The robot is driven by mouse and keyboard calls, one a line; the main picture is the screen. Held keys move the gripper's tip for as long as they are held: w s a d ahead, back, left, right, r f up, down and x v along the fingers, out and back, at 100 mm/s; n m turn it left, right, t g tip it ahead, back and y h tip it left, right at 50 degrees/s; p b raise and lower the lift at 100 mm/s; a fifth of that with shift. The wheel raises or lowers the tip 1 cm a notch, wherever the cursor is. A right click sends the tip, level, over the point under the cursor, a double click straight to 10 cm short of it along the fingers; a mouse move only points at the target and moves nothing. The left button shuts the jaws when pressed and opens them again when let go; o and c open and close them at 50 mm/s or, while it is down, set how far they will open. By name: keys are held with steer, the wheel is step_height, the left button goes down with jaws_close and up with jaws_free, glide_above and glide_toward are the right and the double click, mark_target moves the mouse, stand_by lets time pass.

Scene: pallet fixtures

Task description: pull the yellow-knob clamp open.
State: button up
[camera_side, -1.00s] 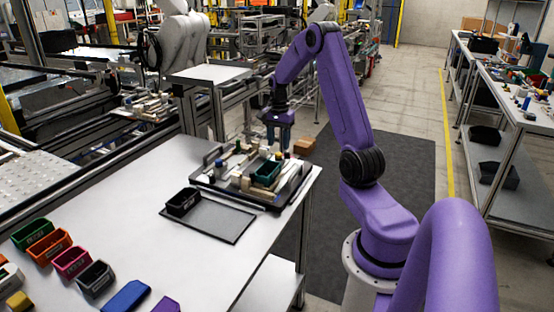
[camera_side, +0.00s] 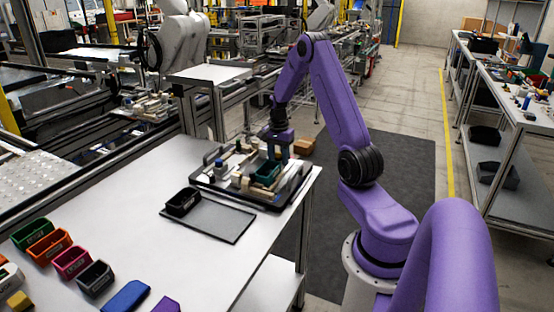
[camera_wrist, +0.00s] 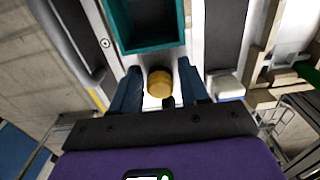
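The yellow knob (camera_wrist: 160,82) of the clamp shows in the wrist view, just below the teal bin. My gripper (camera_wrist: 160,75) is open, with one dark blue finger on each side of the knob and a narrow gap to each. In the side view my gripper (camera_side: 279,153) points down at the far right part of the pallet fixture (camera_side: 276,204), behind the teal bin (camera_side: 266,172). The rest of the clamp is mostly hidden by my gripper.
The teal bin (camera_wrist: 148,22) is close to my fingertips. Cream and dark blocks crowd the fixture's left half. A black bin (camera_side: 183,203) stands on a dark mat (camera_side: 222,222) in front. Colored bins line the table's near left; the table (camera_side: 130,190) between is clear.

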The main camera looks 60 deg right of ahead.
steer(key=c, duration=0.6)
steer(key=shift+d, duration=0.15)
steer(key=shift+d, duration=1.15)
steer(key=o, duration=0.8)
steer(key=shift+o, duration=0.2)
step_height(320, 180, up, 8)
